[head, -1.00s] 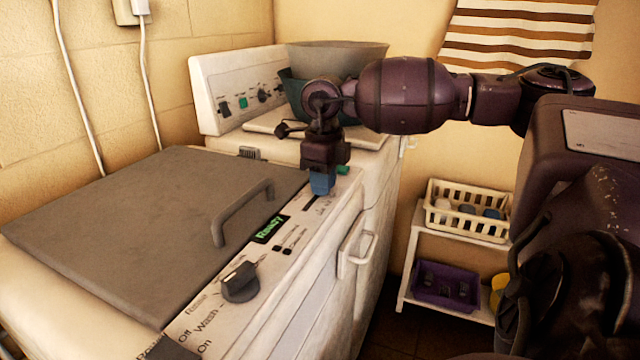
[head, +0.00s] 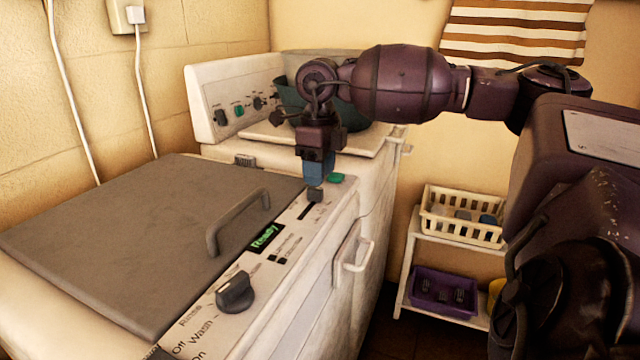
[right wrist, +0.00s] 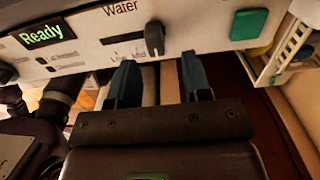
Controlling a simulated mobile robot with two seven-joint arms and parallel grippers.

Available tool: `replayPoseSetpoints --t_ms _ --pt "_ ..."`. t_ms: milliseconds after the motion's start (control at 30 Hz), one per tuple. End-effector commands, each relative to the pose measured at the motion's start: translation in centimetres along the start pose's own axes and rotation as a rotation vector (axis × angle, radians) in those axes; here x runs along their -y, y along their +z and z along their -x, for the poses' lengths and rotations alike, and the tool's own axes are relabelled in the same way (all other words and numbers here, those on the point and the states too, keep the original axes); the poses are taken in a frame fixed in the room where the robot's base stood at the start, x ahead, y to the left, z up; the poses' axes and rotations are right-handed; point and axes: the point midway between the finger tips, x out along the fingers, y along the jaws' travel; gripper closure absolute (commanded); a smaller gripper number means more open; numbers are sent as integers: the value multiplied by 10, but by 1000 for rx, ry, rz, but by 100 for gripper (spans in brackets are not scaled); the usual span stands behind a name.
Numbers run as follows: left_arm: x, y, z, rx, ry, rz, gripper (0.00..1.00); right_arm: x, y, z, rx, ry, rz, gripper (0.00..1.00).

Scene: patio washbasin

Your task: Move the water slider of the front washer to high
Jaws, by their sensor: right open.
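The front washer (head: 345,205) has a grey lid with a handle and a sloped control panel. Its dark water slider knob (head: 315,195) sits at the far end of a short dark slot in the head view. In the right wrist view the slider knob (right wrist: 155,38) stands at the right end of the slot under the word "Water"; the small level labels are only partly legible. My right gripper (head: 314,178) points down just above the knob. Its blue fingers (right wrist: 158,75) are open and empty, spread to either side of the knob's line, with the knob beyond their tips. My left gripper is not in view.
A green button (right wrist: 248,24) lies right of the slider. The display (head: 265,238) reads "Ready", with a dial knob (head: 235,292) nearer. A second washer (head: 235,105) behind bears a teal basket (head: 350,115). A shelf (head: 460,250) with a cream basket stands at right.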

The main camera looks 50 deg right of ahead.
Motion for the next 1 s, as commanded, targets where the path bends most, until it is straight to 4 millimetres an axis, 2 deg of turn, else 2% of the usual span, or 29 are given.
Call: replayPoseSetpoints --t_ms 33,200,400,600,1000 --pt "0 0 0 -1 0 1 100 0 0 12 5 -2 -1 55" --pt "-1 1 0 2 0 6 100 0 0 40 4 -2 0 55" --pt "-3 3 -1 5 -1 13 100 1 0 61 1 -2 -1 55" --pt "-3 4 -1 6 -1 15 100 0 0 67 0 -2 -1 55" --pt "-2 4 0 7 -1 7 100 0 0 67 0 -1 -1 55"
